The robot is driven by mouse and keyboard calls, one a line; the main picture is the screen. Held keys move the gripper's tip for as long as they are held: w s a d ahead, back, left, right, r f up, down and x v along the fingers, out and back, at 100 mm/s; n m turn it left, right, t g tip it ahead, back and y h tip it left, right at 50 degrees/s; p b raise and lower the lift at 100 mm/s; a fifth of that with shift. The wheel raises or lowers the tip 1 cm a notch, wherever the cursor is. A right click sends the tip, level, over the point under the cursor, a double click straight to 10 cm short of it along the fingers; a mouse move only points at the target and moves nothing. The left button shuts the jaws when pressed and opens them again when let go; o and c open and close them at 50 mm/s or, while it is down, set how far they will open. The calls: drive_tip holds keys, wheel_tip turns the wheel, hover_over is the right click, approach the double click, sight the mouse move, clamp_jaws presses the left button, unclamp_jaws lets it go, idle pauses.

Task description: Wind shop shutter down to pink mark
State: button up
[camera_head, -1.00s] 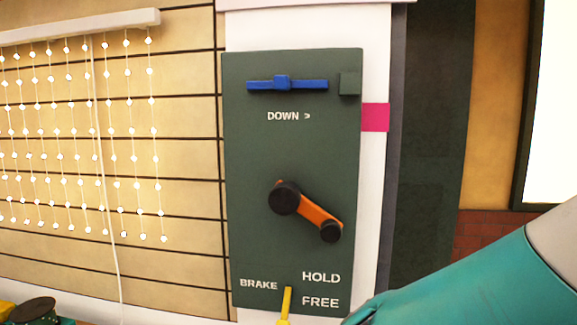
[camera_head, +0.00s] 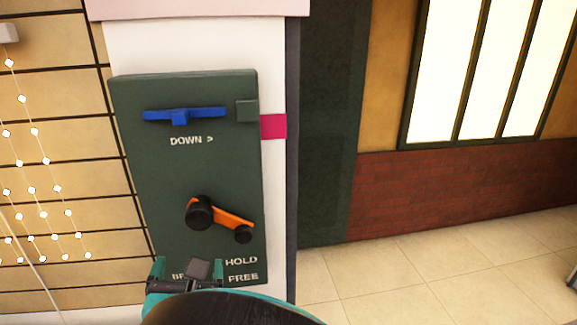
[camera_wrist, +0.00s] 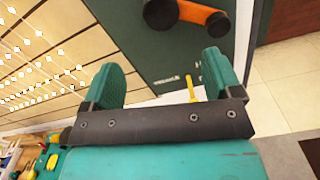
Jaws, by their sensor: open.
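A dark green panel (camera_head: 186,160) on a white post carries a blue bar with a raised block (camera_head: 180,116), the word DOWN with an arrow, and a small green block (camera_head: 247,111). The pink mark (camera_head: 273,126) is on the post beside the panel. An orange crank (camera_head: 227,217) points lower right from its black hub, with a black knob (camera_head: 243,235) at its end. My gripper (camera_head: 187,268) is open and empty before the panel's lower part, below the crank. The yellow brake lever (camera_wrist: 191,88) shows between the fingers, nearer the right one; the head view hides it.
Slatted tan wall (camera_head: 55,120) with bead strings stands left of the panel. A dark green upright (camera_head: 335,120) and a low brick wall (camera_head: 450,195) lie to the right. The tiled floor (camera_head: 430,275) there is mostly clear. Tools and boxes show lower left in the wrist view.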

sight(199, 220)
drive_tip(key=b+x, duration=0.1)
drive_tip(key=x, duration=1.4)
drive_tip(key=shift+d+b, duration=0.15)
drive_tip(key=shift+b, duration=0.25)
drive_tip(key=c, duration=1.3)
